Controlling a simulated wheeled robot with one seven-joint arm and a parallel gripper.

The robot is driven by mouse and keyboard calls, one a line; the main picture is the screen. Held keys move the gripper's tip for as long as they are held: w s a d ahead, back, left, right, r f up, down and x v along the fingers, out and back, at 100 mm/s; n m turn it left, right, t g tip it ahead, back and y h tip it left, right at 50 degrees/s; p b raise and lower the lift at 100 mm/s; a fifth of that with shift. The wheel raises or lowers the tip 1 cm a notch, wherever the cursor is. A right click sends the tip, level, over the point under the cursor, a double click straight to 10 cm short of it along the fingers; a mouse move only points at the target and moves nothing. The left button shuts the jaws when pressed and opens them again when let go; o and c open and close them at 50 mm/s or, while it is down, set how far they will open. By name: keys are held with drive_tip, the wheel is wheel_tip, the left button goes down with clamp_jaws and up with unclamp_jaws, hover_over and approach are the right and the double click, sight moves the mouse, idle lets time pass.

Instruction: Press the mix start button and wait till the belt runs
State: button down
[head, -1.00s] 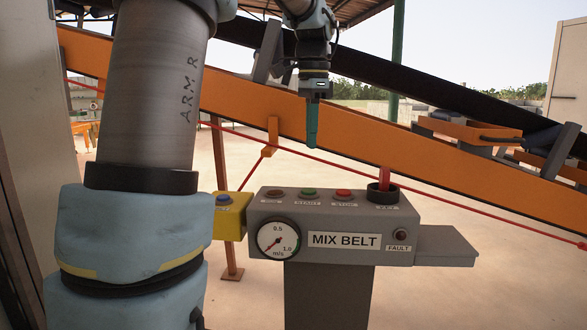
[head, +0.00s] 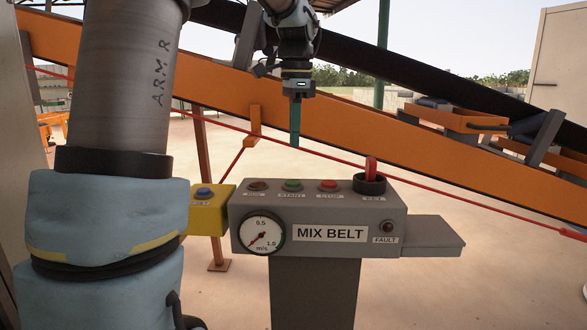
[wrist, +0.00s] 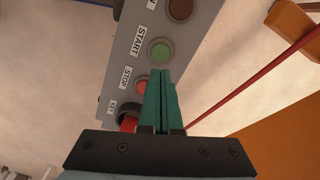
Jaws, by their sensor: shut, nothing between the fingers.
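The grey control box (head: 300,205) labelled MIX BELT stands on a post. On its top are a dark button at the left, the green START button (head: 293,185), the red STOP button (head: 328,186) and a red key-like handle (head: 371,170) in a black ring. My gripper (head: 294,143) points down above the box with teal fingers shut and empty, apart from the buttons. In the wrist view the fingertips (wrist: 160,73) appear just below the green START button (wrist: 161,51) and partly cover the red STOP button (wrist: 142,84).
A yellow box (head: 208,212) with a blue button adjoins the left side. The round gauge (head: 262,234) has its needle at the lower left, and the FAULT lamp (head: 388,226) looks dark. A red cord (head: 440,178) and the orange conveyor frame (head: 400,150) run behind.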

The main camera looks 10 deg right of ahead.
sight(293, 182)
wheel_tip(293, 182, down, 8)
drive_tip(key=shift+w+a+f+p, duration=0.1)
drive_tip(key=shift+f+p, duration=0.05)
drive_tip(key=shift+p, duration=0.4)
drive_tip(key=shift+f+b, duration=0.3)
drive_tip(key=shift+f, duration=0.85)
drive_tip(key=shift+r+p, duration=0.35)
drive_tip(key=shift+p, duration=0.05)
wheel_tip(293, 182, up, 4)
drive_tip(key=p, duration=0.3)
drive_tip(key=shift+p, duration=0.3)
wheel_tip(293, 182, up, 10)
drive_tip(key=b, duration=0.1)
drive_tip(key=shift+s+r+b, duration=0.15)
drive_tip(key=shift+s+b, duration=0.05)
drive_tip(key=shift+b, duration=0.15)
